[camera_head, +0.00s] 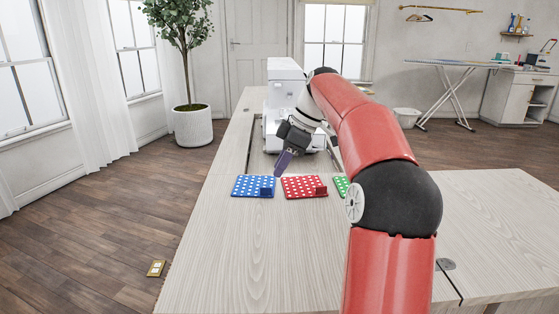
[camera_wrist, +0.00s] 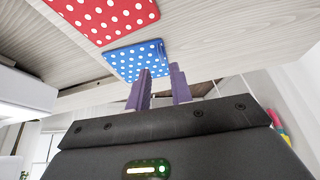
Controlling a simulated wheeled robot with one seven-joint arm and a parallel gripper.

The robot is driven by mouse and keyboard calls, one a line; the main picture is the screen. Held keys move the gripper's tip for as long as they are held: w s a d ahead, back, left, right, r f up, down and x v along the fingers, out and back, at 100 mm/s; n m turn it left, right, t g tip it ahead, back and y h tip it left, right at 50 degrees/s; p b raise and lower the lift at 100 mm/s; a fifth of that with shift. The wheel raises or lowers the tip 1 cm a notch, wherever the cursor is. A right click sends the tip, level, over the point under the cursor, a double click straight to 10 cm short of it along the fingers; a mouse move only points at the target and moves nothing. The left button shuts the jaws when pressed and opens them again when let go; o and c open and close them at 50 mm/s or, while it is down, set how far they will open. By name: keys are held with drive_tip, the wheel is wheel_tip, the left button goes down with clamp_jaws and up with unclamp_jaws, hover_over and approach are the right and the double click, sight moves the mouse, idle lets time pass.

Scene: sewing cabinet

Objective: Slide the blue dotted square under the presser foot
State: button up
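The blue dotted square (camera_head: 246,187) lies flat on the pale wood cabinet top, left of the red one. It has a small dark blue block (camera_head: 267,190) on its near right part. In the wrist view the blue square (camera_wrist: 135,60) is just beyond my fingertips. My gripper (camera_head: 279,174) points down above the far right edge of the blue square. Its purple fingers (camera_wrist: 160,69) are apart with nothing between them. The white sewing machine (camera_head: 284,75) stands behind; my arm covers part of it, and the presser foot cannot be made out.
A red dotted square (camera_head: 299,184) with a red block lies right of the blue one. A green dotted square (camera_head: 341,184) is partly hidden by my arm. The cabinet top (camera_head: 240,260) in front of the squares is clear. The machine sits in a recessed opening.

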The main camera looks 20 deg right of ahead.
drive_tip(key=shift+b+x, duration=1.9)
drive_tip(key=shift+x, duration=0.95)
drive_tip(key=shift+c, duration=0.4)
clamp_jaws()
drive_tip(key=shift+r+p, duration=2.05)
drive_tip(key=shift+r, duration=0.5)
drive_tip(key=shift+s, duration=0.1)
